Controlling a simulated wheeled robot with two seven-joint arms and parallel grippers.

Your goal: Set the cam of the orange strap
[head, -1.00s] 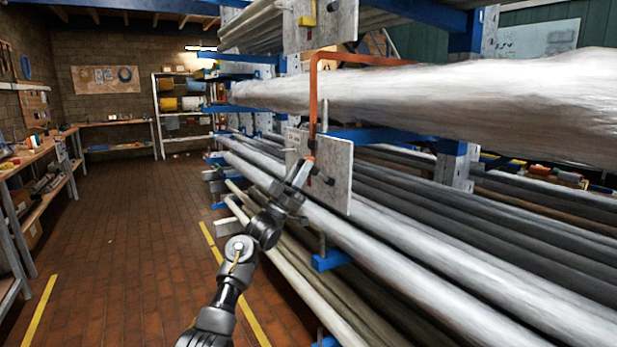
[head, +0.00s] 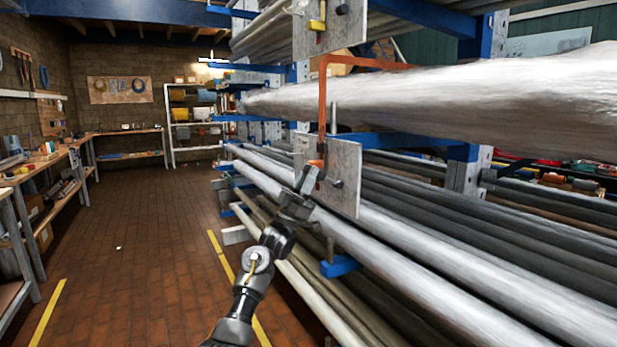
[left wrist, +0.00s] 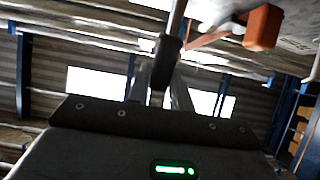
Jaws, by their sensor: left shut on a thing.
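The orange strap (head: 322,105) runs over the pale wrapped mast (head: 450,90) and down its near side to a grey metal plate (head: 345,185). A small orange part, seemingly the cam (head: 315,163), sits at the plate's left side. My left gripper (head: 308,180) is just below it, close to the plate. In the left wrist view, my left gripper (left wrist: 160,88) is shut on the dark grip of a lever (left wrist: 165,62), with a metal rod rising from it. An orange block (left wrist: 263,27) shows to the right of the rod, apart from the fingers. My right gripper is not in view.
Long grey pipes (head: 400,235) lie on the blue rack under and beside the plate. An upper plate with a yellow part (head: 316,25) hangs above. The brick floor (head: 150,250) to the left is open, with a workbench (head: 45,165) along the left wall.

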